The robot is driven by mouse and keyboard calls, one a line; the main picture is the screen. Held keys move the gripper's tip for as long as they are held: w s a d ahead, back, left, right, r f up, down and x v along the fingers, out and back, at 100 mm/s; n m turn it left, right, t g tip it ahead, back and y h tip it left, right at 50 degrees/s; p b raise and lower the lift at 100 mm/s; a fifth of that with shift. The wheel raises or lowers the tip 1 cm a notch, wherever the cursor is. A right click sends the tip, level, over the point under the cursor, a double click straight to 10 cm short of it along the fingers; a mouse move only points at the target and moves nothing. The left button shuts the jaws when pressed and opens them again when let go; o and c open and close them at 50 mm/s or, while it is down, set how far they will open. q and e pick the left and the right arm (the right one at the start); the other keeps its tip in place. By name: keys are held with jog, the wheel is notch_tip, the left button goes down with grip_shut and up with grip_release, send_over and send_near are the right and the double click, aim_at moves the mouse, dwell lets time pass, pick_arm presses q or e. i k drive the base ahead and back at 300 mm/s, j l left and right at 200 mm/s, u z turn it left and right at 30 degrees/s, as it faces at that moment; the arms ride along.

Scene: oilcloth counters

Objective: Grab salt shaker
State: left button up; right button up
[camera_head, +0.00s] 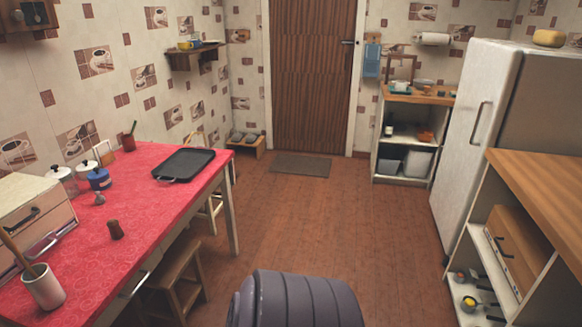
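A small grey shaker-like object (99,199) stands on the red oilcloth table (165,215) at the left, in front of the blue pot. A dark brown, mill-like object (115,230) stands nearer, by the table's right edge. Both are small, and I cannot tell for certain which is the salt shaker. Neither of my grippers is in view.
A black tray (185,165), a blue pot (99,179), white lidded jars (62,181), a bread box (35,220) and a utensil cup (43,288) stand on the table. A wooden stool (175,275) is beside it. The middle floor (300,225) is clear towards the door.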

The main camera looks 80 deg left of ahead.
aim_at(116, 233)
jog(key=k+l+u, duration=0.1)
jog(key=u, duration=3.8)
jog(key=i+j+u, duration=0.1)
jog(key=i+j, duration=0.15)
